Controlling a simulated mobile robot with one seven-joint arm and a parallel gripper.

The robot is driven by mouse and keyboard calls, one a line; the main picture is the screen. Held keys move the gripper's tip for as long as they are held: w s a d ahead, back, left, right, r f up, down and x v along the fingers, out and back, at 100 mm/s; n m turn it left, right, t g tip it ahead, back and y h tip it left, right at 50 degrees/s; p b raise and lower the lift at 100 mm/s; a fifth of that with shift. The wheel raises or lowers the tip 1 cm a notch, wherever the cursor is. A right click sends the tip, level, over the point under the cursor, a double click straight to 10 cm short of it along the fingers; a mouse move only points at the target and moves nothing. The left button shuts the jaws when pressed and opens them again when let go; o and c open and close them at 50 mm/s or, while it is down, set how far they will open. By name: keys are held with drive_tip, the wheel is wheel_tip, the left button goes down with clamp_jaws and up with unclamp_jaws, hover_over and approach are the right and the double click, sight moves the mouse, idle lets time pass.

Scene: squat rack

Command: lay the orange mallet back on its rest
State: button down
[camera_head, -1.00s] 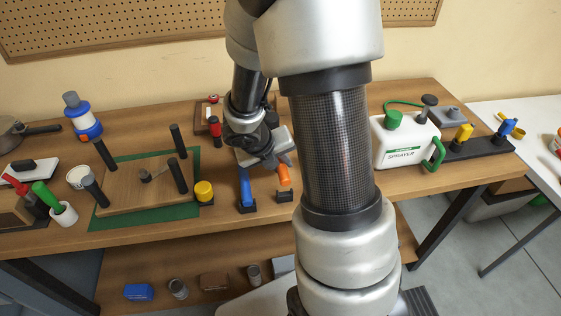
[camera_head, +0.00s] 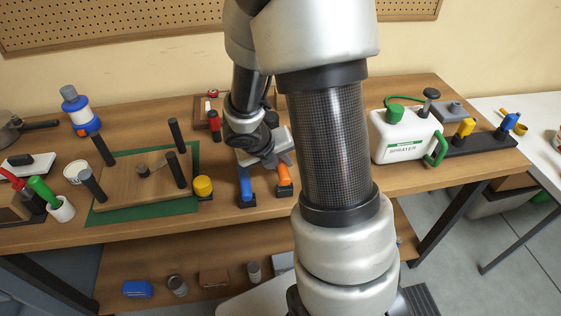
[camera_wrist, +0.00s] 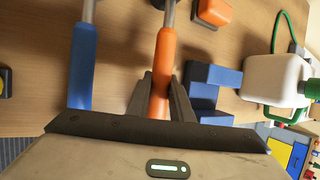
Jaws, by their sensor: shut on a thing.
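The orange mallet shows its orange handle in the head view (camera_head: 283,174) and in the wrist view (camera_wrist: 161,75). My gripper (camera_wrist: 161,100) is shut on this handle, one finger on each side; in the head view my gripper (camera_head: 283,160) is partly behind my arm. The handle's lower end is at a small dark block (camera_head: 285,191), which looks like its rest; I cannot tell whether they touch.
A blue-handled tool (camera_head: 246,184) lies just left of the mallet, on a similar dark block. Blue blocks (camera_wrist: 209,80) are close to the right finger in the wrist view. The white sprayer (camera_head: 397,142) stands further right; a yellow-capped item (camera_head: 203,186) is left.

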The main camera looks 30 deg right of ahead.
drive_tip(key=shift+f+b, duration=0.85)
drive_tip(key=shift+f, duration=0.1)
idle(0.3)
drive_tip(key=c, duration=1.5)
unclamp_jaws()
drive_tip(key=p+v, duration=0.4)
drive_tip(key=v, duration=0.1)
drive_tip(key=shift+r+p, duration=0.25)
drive_tip(key=shift+p, duration=0.05)
drive_tip(key=p+v, duration=0.2)
drive_tip(key=shift+s+a+r, duration=0.15)
drive_tip(key=shift+a, duration=0.1)
